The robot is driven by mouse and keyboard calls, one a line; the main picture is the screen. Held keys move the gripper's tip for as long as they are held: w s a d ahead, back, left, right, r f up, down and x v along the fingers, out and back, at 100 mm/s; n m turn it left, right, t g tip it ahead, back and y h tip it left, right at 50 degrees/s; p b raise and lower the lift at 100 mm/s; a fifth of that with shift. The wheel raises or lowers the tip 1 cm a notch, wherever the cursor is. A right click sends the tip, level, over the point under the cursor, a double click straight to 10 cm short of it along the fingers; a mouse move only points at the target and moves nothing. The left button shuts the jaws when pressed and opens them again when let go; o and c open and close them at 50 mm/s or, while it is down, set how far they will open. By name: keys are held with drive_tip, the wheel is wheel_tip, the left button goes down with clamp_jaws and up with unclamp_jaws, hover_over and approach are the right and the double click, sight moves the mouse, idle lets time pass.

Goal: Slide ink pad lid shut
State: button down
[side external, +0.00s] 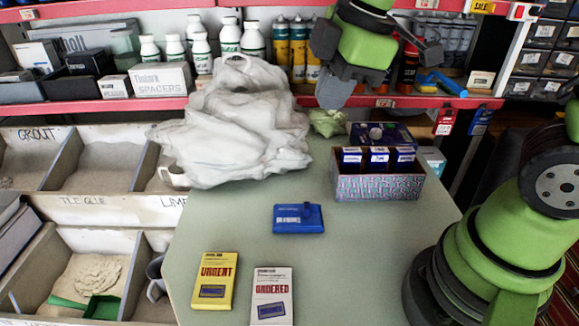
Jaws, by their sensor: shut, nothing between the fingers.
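The ink pad (290,220) is a small flat blue case with pale lettering, lying on the grey-green table. A small dark blue raised tab (306,206) stands near its back right part. How far the lid is open cannot be told at this size. My gripper (330,98) is high at the back of the table, in front of the shelf, well behind and above the ink pad. It is shut and empty, and apart from everything on the table.
A yellow URGENT box (214,270) and a white ORDERED box (271,285) lie at the front. A patterned box (375,188) with blue packs stands back right. A crumpled white plastic bag (240,125) fills the back left. The table around the ink pad is clear.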

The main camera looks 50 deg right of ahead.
drive_tip(key=w+f+n+g, duration=0.2)
drive_tip(key=w+f+n, duration=0.2)
drive_tip(key=f+n, duration=0.25)
drive_tip(key=n+g+h, duration=0.1)
drive_tip(key=n, duration=0.8)
hover_over(295, 214)
drive_tip(key=a, duration=0.1)
wheel_tip(295, 214, down, 8)
drive_tip(key=shift+w+f, duration=0.2)
drive_tip(key=shift+f, duration=2.1)
drive_tip(key=shift+w+f, duration=0.2)
drive_tip(key=shift+f, duration=2.1)
drive_tip(key=shift+s+d, duration=0.1)
drive_tip(key=shift+d, duration=0.05)
drive_tip(key=shift+s+d, duration=0.5)
drive_tip(key=shift+s, duration=0.05)
drive_tip(key=shift+w+a, duration=0.15)
drive_tip(key=shift+w, duration=0.05)
drive_tip(key=shift+r, duration=3.55)
